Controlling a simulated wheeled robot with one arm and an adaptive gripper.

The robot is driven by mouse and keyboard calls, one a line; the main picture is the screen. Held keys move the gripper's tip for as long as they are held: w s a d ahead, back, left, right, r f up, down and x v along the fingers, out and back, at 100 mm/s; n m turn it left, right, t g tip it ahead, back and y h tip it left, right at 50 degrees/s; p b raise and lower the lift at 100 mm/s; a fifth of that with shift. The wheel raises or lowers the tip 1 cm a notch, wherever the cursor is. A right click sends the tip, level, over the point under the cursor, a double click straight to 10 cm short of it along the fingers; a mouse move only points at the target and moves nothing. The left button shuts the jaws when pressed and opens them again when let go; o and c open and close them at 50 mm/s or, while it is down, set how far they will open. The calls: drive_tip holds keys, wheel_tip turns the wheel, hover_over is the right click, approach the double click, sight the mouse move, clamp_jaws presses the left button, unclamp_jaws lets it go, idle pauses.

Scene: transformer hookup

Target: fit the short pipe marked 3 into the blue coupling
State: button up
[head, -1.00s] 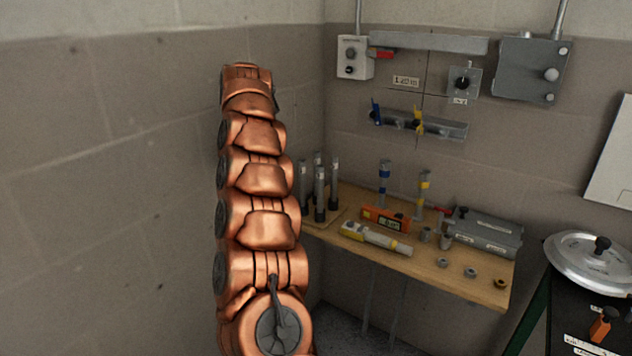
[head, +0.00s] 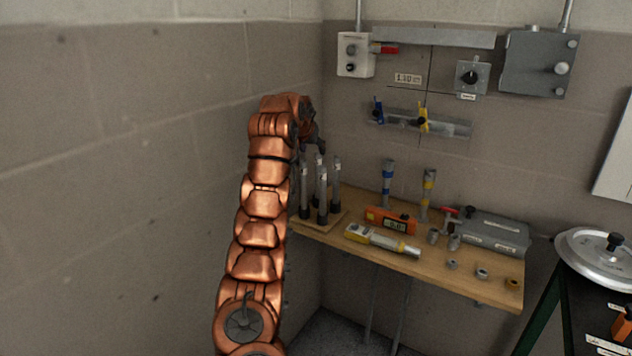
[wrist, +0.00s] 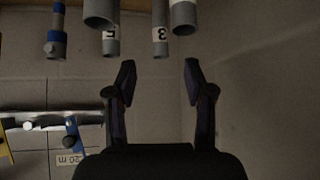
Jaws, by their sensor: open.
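The short pipe marked 3 (wrist: 160,34) shows in the wrist view, which looks upside down. It stands upright among several grey pipes; its white label reads 3. In the head view my gripper (head: 315,142) is above the pipes, partly hidden.
A yellow-banded upright (head: 428,190) stands right of the blue one. An orange meter (head: 390,220), a yellow-grey tool (head: 382,241), a grey case (head: 495,232) and several small fittings lie on the bench (head: 430,265). Wall-mounted valves (head: 420,121) are above. Walls close off the left and back.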

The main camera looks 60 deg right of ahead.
sight(317, 154)
drive_tip(key=x, duration=0.2)
drive_tip(key=shift+w+d+f+p, duration=0.15)
drive_tip(key=shift+d+p, duration=0.15)
drive_tip(key=p+x, duration=0.1)
drive_tip(key=x, duration=0.3)
drive_tip(key=shift+w+d+p, duration=0.1)
drive_tip(key=shift+d+p, duration=0.25)
drive_tip(key=shift+w+d+f, duration=0.1)
drive_tip(key=shift+d+f, duration=0.1)
drive_tip(key=shift+d, duration=0.05)
clamp_jaws()
